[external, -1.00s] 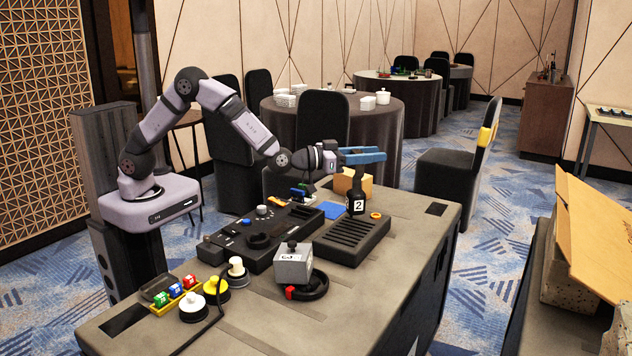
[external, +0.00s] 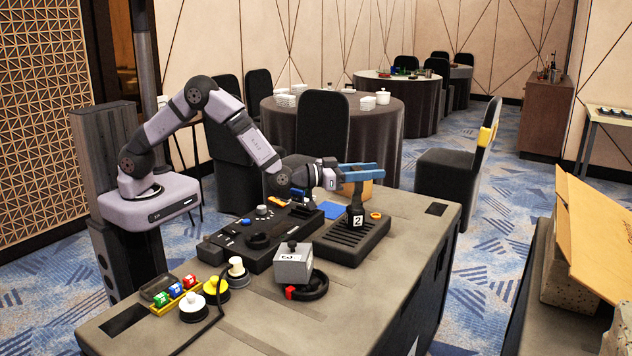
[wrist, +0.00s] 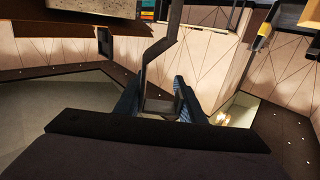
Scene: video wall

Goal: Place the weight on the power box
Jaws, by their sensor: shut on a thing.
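The weight (external: 355,216) is black with a tall handle and a white label marked 2. My gripper (external: 378,170), with blue fingers, is shut on the top of its handle. The weight is upright, at the ribbed top of a black box (external: 343,243), likely the power box. I cannot tell whether its base touches the ribs. In the wrist view, the blue fingers of my gripper (wrist: 160,98) flank a dark bar; the weight's body cannot be made out there.
A control panel (external: 262,240) lies to the left. Coloured blocks (external: 176,290) and round knobs (external: 215,288) are at the front left. The table's right side (external: 400,260) is clear.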

